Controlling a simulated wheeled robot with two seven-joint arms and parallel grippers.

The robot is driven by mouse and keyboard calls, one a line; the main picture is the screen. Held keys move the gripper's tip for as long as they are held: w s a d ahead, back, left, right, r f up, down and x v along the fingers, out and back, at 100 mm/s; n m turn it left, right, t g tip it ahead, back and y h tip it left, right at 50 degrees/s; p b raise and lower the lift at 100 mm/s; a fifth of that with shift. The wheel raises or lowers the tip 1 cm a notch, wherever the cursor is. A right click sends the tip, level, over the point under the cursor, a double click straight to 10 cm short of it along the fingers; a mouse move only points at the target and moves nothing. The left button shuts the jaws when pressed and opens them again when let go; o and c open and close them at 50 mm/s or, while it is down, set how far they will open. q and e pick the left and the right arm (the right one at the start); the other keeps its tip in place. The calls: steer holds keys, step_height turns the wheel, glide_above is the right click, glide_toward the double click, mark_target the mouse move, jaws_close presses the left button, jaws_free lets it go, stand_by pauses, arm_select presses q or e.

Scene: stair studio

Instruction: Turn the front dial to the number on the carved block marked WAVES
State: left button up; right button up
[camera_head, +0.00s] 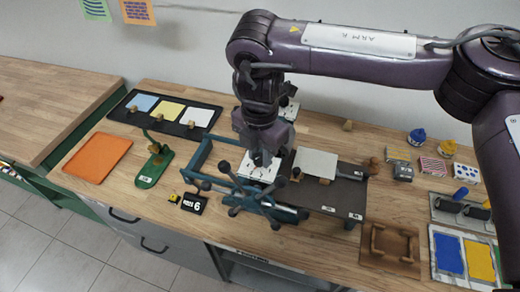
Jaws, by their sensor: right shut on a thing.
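A green press (203,155) with a dark spoked wheel (262,204) stands in the middle of the wooden bench. My right gripper (260,160) points down over a white plate with dark marks, which looks like the front dial (252,171). It is shut at the middle of this plate, seemingly on the dial's knob, which the gripper hides. A similar white plate, likely the back dial (291,106), shows partly behind my right arm. Small patterned cards and blocks (403,171) lie at the right; I cannot read WAVES on any. My left gripper is out of view.
A dark sign (193,203) showing a 6 stands before the press. An orange tray (98,157) and a green tool (155,165) are left. A brown wooden frame (390,249), colour pads (465,256) and paint jars (417,136) are right. My right arm spans above the bench.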

mark_target(260, 157)
steer(key=n, duration=0.5)
steer(key=shift+n, duration=0.3)
steer(key=n, duration=0.5)
steer(key=shift+p, duration=0.3)
steer(key=o, duration=1)
steer(key=shift+r+b, duration=0.7)
steer(key=shift+r, duration=3.2)
steer(key=shift+s, duration=0.1)
